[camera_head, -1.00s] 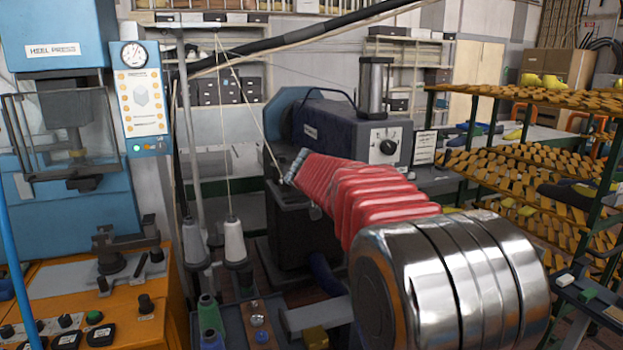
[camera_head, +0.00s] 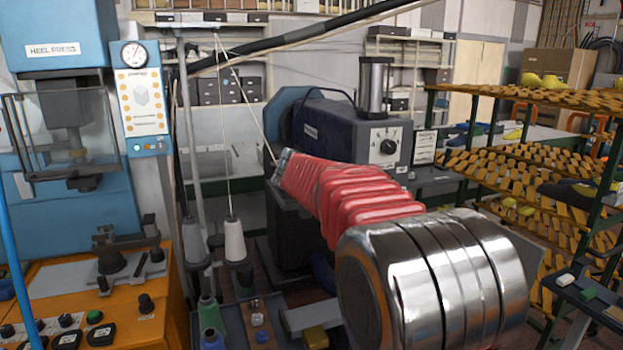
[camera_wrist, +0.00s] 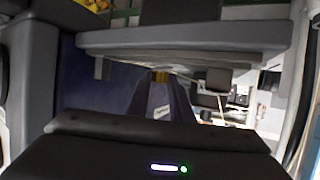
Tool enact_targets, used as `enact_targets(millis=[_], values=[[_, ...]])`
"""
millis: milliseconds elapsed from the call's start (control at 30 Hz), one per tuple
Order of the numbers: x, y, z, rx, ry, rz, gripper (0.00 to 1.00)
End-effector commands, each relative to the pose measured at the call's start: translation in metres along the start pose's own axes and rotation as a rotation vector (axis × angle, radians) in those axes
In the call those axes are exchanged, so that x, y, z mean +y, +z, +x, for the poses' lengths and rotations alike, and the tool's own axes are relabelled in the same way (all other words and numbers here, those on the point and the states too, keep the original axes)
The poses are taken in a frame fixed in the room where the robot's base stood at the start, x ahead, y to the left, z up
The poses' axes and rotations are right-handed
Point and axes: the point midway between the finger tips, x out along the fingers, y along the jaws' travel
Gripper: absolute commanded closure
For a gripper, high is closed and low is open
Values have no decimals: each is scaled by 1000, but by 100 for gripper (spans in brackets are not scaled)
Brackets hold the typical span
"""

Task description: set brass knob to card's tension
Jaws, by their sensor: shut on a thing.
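In the head view my arm reaches in from the lower right, and its far end (camera_head: 284,163) is at the front of the dark blue machine (camera_head: 330,130), by a taut thread. The fingers and the knob are hidden there. In the wrist view my gripper (camera_wrist: 160,84) closes in the middle on a small brass-coloured piece, the brass knob (camera_wrist: 160,75); its setting cannot be read. A white card (camera_head: 425,147) stands upright right of the machine's black dial (camera_head: 389,146); its text is too small to read.
A thread stand with white cones (camera_head: 234,240) is left of my arm. A blue heel press (camera_head: 65,45) stands at the far left above an orange bench (camera_head: 60,265). A rack of wooden pieces (camera_head: 520,160) fills the right.

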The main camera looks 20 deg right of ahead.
Motion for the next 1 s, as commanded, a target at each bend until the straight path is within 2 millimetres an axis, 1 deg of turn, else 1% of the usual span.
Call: enact_targets(millis=[33, 400, 433, 600, 700, 1000], values=[[-2, 2, 0, -2, 8, 2, 100], [-1, 2, 0, 1, 20, 9, 100], [-1, 2, 0, 1, 20, 9, 78], [-1, 1, 0, 2, 20, 9, 66], [-1, 1, 0, 2, 21, 9, 61], [-1, 0, -2, 3, 20, 9, 61]])
